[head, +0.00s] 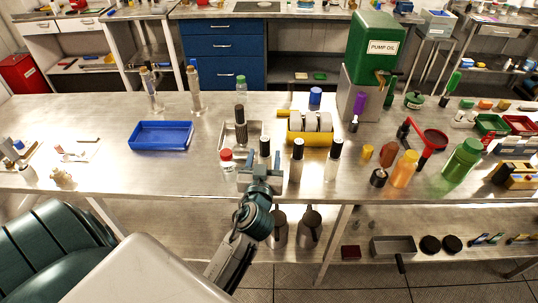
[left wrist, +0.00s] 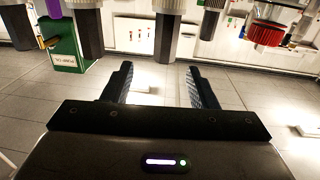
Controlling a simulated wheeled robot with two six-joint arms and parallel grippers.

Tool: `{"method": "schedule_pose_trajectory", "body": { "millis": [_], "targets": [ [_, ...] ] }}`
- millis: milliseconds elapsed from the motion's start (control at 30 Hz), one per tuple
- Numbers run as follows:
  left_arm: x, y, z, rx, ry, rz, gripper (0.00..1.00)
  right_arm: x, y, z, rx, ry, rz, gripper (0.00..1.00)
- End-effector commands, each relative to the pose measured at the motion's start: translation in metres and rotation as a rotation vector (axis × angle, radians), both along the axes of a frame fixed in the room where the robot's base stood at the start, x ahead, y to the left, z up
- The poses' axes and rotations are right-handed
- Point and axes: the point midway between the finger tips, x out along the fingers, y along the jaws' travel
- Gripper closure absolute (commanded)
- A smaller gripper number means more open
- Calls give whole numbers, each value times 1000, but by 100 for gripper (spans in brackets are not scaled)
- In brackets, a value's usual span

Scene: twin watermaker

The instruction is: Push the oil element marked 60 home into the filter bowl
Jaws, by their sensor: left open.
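My left gripper (head: 261,172) is at the front edge of the bench; its two fingers stand apart and empty in the left wrist view (left wrist: 160,85). Three black-and-pale cylinders stand in front of it: one right beyond the gripper (head: 265,147), one to its right (head: 298,149), and one farther right (head: 335,150). Pale rolls (head: 313,121) sit in a yellow holder (head: 311,137). No mark 60 is legible, and I cannot tell which are the element and filter bowl. My right gripper is not in view.
A red-capped bottle (head: 226,157) stands just left of my gripper. A blue tray (head: 161,136) lies farther left, with bare bench around it. A green pump oil can (head: 373,45) stands behind right. A red strap-like tool (head: 426,139) and several bottles crowd the right.

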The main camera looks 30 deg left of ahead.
Motion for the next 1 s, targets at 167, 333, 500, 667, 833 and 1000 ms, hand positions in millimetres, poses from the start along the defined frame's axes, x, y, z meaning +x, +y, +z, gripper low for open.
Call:
{"method": "schedule_pose_trajectory", "body": {
  "millis": [167,333,500,667,833,1000],
  "targets": [
    [17,9,1,1,0,0,47,1,0,9,0,-2,0,64],
    [29,18,4,4,1,0,47,1,0,22,0,-2,0,64],
    [49,31,3,2,1,0,47,1,0,37,0,-2,0,64],
    [61,37,-1,2,1,-2,47,1,1,41,1,-2,0,64],
    [61,37,-2,0,0,-2,47,1,2,40,2,-3,0,64],
    [61,37,-2,0,0,-2,69,1,2,40,2,-3,0,64]
  ]
}}
